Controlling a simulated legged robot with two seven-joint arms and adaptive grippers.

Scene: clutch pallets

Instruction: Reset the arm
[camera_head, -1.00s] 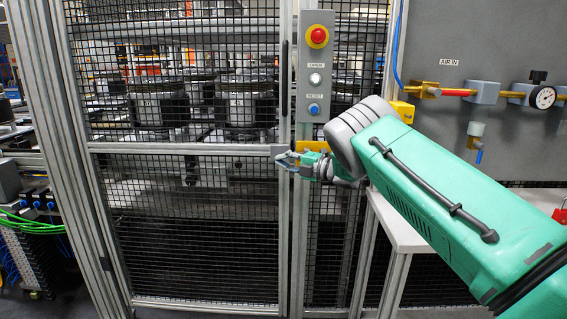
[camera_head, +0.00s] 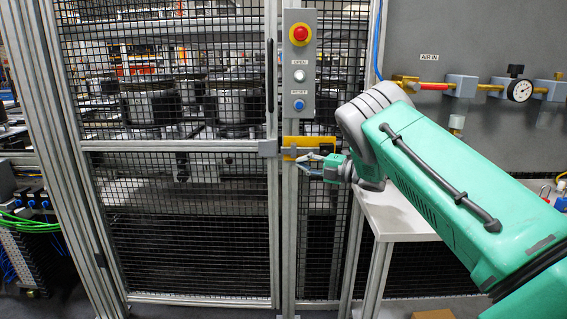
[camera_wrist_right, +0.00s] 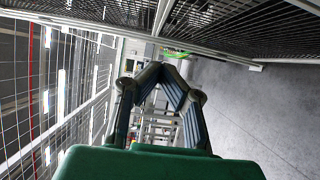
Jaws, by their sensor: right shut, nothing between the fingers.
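My right arm (camera_head: 440,180), green with a grey wrist, reaches in from the right in the head view. My right gripper (camera_head: 302,162) is just below the yellow latch plate on the cage door post, with its fingers pointing left. It looks empty. In the right wrist view the dark fingers (camera_wrist_right: 165,70) come together at their tips with nothing between them. Whether they touch the door frame cannot be told. My left gripper is not in view.
The mesh cage door (camera_head: 180,230) fills the left and middle. A button panel (camera_head: 298,65) hangs above the yellow latch (camera_head: 310,143). A white table (camera_head: 400,222) stands below my arm, and an air-line board (camera_head: 500,130) is behind it. Grey floor (camera_wrist_right: 250,110) is clear.

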